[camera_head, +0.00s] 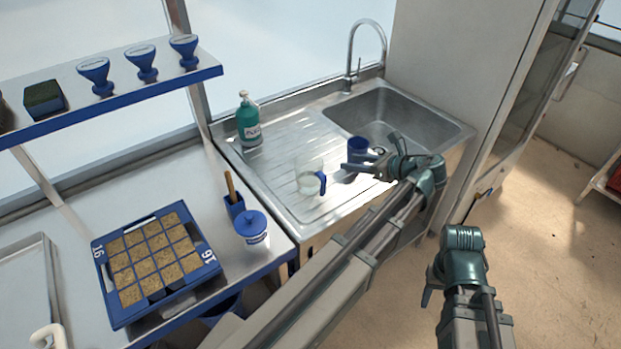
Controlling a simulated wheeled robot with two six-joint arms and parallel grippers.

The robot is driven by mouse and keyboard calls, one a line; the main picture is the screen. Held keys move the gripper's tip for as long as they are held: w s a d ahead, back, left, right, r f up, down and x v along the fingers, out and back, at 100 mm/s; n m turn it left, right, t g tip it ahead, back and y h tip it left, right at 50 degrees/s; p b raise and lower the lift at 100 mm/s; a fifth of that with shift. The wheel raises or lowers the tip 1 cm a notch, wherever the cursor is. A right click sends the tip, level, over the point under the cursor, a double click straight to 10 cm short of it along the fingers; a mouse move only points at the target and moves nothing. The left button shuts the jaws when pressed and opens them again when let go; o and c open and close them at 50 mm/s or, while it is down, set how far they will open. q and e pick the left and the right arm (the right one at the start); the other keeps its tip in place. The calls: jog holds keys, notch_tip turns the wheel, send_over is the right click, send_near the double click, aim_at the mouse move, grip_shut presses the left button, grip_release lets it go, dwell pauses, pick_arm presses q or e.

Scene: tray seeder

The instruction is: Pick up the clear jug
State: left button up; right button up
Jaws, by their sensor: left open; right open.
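The clear jug (306,184) with a blue handle stands upright on the ribbed drainboard left of the sink basin. Its handle is on its right side. My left gripper (374,156) is open, to the right of the jug and apart from it, over the edge between drainboard and basin. A blue cup (357,146) shows just behind the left gripper; whether they touch I cannot tell. My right gripper (431,284) is low at the right, over the floor, far from the jug. Its fingers are mostly hidden.
A green pump bottle (248,122) stands behind the jug on the drainboard. A blue-lidded tub (253,229), a blue holder (235,207) and a soil-filled seed tray (107,262) stand on the left bench. A shelf (150,89) hangs above. The sink basin (408,115) is behind my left gripper.

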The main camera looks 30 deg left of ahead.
pick_arm(q)
jog(key=b, duration=0.3)
send_near(313, 156)
jog(key=shift+x, duration=0.85)
jog(key=shift+w+a+f, duration=0.1)
jog(key=shift+w+a, duration=0.15)
jog(key=shift+a, duration=0.15)
jog(key=b+x, duration=0.1)
jog(key=x, duration=0.1)
jog(key=b+x, duration=0.1)
jog(key=x, duration=0.2)
jog(key=shift+s+d+f+b, duration=0.1)
jog(key=shift+f+b, duration=0.15)
jog(key=shift+b, duration=0.05)
jog(key=shift+r, duration=0.1)
grip_shut()
